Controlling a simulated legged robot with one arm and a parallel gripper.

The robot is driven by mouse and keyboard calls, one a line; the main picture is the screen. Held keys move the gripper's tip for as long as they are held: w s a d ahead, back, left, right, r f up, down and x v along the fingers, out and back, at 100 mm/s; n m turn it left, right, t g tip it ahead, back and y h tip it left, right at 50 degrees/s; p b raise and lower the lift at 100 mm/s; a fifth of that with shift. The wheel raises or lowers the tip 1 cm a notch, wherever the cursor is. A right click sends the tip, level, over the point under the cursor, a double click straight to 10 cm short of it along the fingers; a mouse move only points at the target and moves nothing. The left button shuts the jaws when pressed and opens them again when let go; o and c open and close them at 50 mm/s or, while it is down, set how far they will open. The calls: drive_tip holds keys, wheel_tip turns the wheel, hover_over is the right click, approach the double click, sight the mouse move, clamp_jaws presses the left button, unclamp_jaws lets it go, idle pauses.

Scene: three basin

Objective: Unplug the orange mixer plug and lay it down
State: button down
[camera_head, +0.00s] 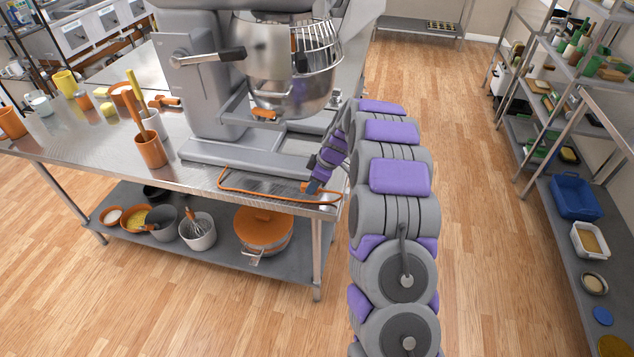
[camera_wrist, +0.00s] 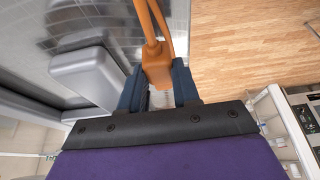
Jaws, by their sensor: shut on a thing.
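My gripper (camera_head: 313,187) is at the right front corner of the steel table, beside the mixer base. In the wrist view my gripper (camera_wrist: 160,88) has its two dark blue fingers on either side of the orange plug (camera_wrist: 157,64) and is shut on it. The plug shows only as a small orange patch (camera_head: 306,187) in the head view. Its orange cord (camera_head: 250,192) loops along the table's front edge and also runs up from the plug in the wrist view (camera_wrist: 146,18). I cannot tell whether the plug sits in a socket. The grey mixer (camera_head: 215,85) stands on the table.
An orange cup (camera_head: 150,150) and other kitchenware stand on the steel table (camera_head: 90,140) to the left. Wood floor is open to the right, up to a shelf with a blue bin (camera_head: 575,198).

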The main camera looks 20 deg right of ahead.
drive_tip(key=shift+a+f, duration=0.35)
drive_tip(key=shift+f, duration=0.05)
drive_tip(key=shift+f+b, duration=0.15)
drive_tip(key=shift+b, duration=0.2)
drive_tip(key=shift+d+f+b, duration=0.4)
drive_tip(key=shift+d+f, duration=0.25)
drive_tip(key=shift+d, duration=0.3)
drive_tip(key=shift+a+f+b, duration=0.4)
drive_tip(key=shift+a+f, duration=0.15)
drive_tip(key=shift+a, duration=0.2)
drive_tip(key=c, duration=1.2)
unclamp_jaws()
drive_tip(key=o, duration=0.5)
drive_tip(key=shift+d, duration=0.6)
drive_tip(key=shift+c, duration=0.2)
